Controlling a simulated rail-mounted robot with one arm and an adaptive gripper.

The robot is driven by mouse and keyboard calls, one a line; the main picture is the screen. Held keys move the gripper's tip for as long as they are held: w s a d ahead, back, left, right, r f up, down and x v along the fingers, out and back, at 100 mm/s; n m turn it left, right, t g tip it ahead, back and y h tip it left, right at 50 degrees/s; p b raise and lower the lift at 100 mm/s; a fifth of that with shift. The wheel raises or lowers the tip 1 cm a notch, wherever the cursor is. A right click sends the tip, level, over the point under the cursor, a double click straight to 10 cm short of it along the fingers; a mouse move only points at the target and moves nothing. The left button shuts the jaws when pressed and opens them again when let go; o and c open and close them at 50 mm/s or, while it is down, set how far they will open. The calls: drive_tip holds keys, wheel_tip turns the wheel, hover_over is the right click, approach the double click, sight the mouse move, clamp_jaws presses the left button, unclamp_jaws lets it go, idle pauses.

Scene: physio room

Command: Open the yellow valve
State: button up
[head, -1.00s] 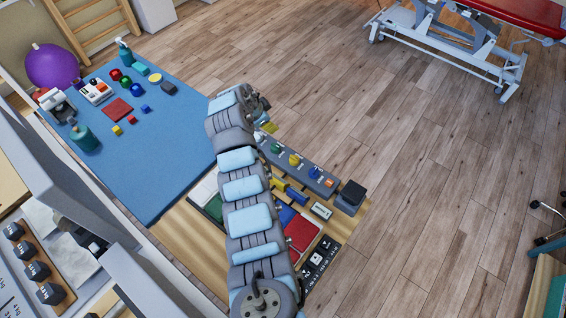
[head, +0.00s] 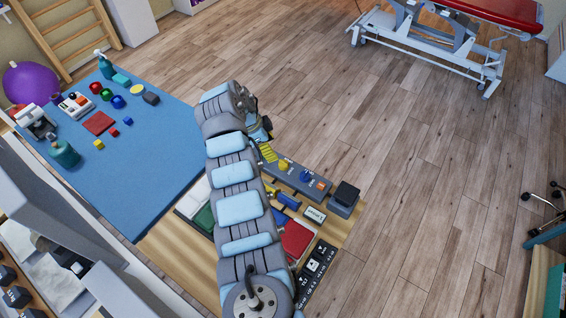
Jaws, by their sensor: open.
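The yellow valve (head: 284,163) is a small yellow knob on a long grey panel (head: 294,178), right of my arm. A blue knob (head: 307,177) and an orange one (head: 321,185) follow it along the panel. My gripper (head: 264,130) is at the far end of my arm, above and left of the yellow valve and apart from it. It is open; its fingers are small and partly hidden by my wrist. The panel's far end is hidden behind my arm and gripper.
A yellow striped piece (head: 268,152) lies beside the panel near my gripper. A dark box (head: 345,195) stands at the panel's near end. A red tray (head: 297,238) is close to my forearm.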

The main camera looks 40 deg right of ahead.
sight(282, 162)
drive_tip(key=b+x, duration=0.1)
drive_tip(key=x, duration=0.9)
drive_tip(key=shift+s+d+f+b, duration=0.1)
drive_tip(key=shift+d+f+b, duration=0.05)
drive_tip(key=shift+f+b, duration=0.15)
clamp_jaws()
